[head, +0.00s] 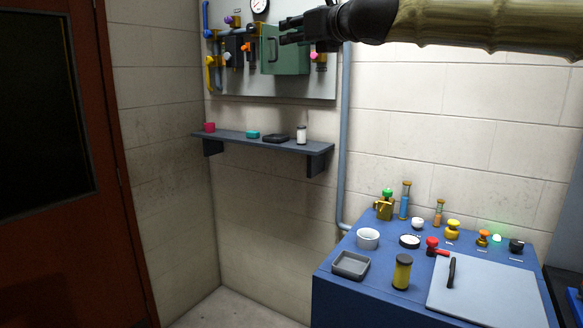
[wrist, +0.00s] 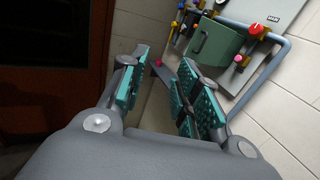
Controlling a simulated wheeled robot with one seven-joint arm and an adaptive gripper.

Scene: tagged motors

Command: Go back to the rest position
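My gripper (head: 291,31) is at the top of the head view, at the end of my raised arm. It is in front of the wall panel with the green box. In the wrist view my gripper (wrist: 165,90) has its two teal-padded fingers spread apart with nothing between them. It is open and empty, and touches nothing that I can see. The fingers hide part of the shelf and the wall in the wrist view.
A wall panel (head: 230,80) carries valves, a gauge and a green box (head: 285,58). Below it a shelf (head: 232,137) holds small items. A blue bench (head: 335,298) with several fittings stands at lower right. A brown door (head: 112,150) is at left.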

